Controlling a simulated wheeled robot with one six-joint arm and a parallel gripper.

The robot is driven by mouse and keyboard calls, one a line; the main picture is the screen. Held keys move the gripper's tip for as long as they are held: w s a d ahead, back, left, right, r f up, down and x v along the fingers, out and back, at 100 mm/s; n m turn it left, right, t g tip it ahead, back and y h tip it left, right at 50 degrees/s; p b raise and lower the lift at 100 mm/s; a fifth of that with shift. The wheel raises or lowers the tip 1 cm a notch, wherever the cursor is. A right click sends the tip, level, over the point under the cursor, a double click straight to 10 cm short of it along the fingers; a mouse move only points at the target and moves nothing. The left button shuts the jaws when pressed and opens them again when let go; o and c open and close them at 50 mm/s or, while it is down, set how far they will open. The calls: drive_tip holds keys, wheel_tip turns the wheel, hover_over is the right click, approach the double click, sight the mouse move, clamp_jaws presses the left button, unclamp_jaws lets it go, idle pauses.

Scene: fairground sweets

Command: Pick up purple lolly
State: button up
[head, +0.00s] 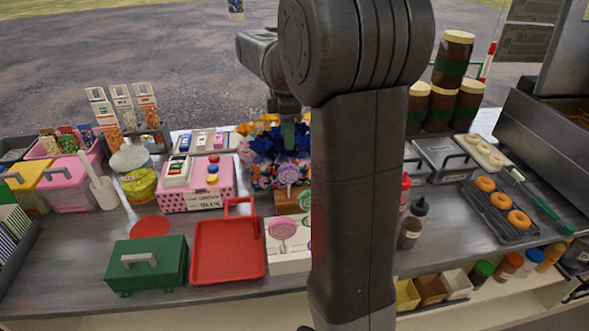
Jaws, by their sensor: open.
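The purple lolly (288,174) stands upright, its swirled round head showing just left of my arm, in front of the blue and orange bunch. Its stick goes down toward a brown wooden block (290,202). My gripper (288,128) is above and behind the lolly in the picture, pointing down over the blue bunch, apart from the lolly. It is open and holds nothing that I can see. Its fingertips are small and partly lost against the dark blue. My arm hides the counter right of the lolly.
A white card with lolly pictures (284,258) is in front of the block. A red tray (228,262), green box (147,263) and pink dotted box (196,196) are to the left. Sauce bottles (412,225) and a doughnut rack (502,238) are right of my arm.

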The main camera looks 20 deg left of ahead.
sight(288, 165)
wheel_tip(288, 165, down, 6)
drive_tip(key=shift+s+f, duration=0.1)
drive_tip(key=f, duration=0.4)
drive_tip(key=shift+s+d+f, duration=0.25)
drive_tip(key=shift+s, duration=0.15)
drive_tip(key=shift+f, duration=0.6)
clamp_jaws()
